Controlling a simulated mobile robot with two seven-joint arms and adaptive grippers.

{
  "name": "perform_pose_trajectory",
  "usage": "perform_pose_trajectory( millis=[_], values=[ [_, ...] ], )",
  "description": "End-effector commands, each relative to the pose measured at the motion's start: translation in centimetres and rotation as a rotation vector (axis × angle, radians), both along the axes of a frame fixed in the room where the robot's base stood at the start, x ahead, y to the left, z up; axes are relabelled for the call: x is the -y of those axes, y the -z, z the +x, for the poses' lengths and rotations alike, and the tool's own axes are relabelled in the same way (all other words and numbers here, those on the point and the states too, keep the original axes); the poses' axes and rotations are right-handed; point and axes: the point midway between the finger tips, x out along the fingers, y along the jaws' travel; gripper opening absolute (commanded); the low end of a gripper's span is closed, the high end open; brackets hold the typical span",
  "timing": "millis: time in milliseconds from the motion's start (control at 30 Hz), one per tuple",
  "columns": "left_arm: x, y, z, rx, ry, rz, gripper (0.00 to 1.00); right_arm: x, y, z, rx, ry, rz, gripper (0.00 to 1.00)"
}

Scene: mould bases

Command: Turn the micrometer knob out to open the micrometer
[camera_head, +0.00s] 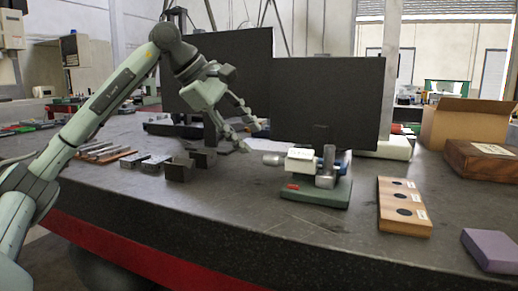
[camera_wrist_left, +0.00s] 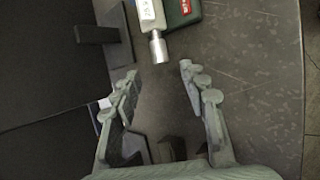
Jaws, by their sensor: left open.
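The micrometer stands on a green base (camera_head: 316,191) on the dark table in the head view. Its silver cylindrical knob (camera_head: 272,159) points left, next to the white labelled body (camera_head: 300,160). My left gripper (camera_head: 246,133) is open and empty, above and to the left of the knob. In the left wrist view the knob (camera_wrist_left: 158,48) lies just beyond the gap between the spread fingertips (camera_wrist_left: 159,72), with no contact seen. The green base (camera_wrist_left: 183,12) is cut off by the top edge. My right gripper is not in view.
Dark monitors (camera_head: 330,100) stand close behind the micrometer. Dark blocks (camera_head: 179,168) lie left of it. A wooden board with round dark spots (camera_head: 404,222) and a purple block (camera_head: 490,250) lie to the right. The table in front of the micrometer is clear.

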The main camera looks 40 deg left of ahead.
Motion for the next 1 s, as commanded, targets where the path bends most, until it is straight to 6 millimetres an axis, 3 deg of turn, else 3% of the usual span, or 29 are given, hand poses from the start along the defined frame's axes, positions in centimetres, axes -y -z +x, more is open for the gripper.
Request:
perform_pose_trajectory(
  millis=[233, 1000],
  values=[
    [-0.6, -1.8, -1.4, 0.000, 0.001, -0.001, 0.43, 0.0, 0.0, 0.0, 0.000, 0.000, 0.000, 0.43],
    [-0.6, -1.9, -1.5, -0.001, 0.000, 0.000, 0.43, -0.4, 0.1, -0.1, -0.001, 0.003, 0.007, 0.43]
  ],
)
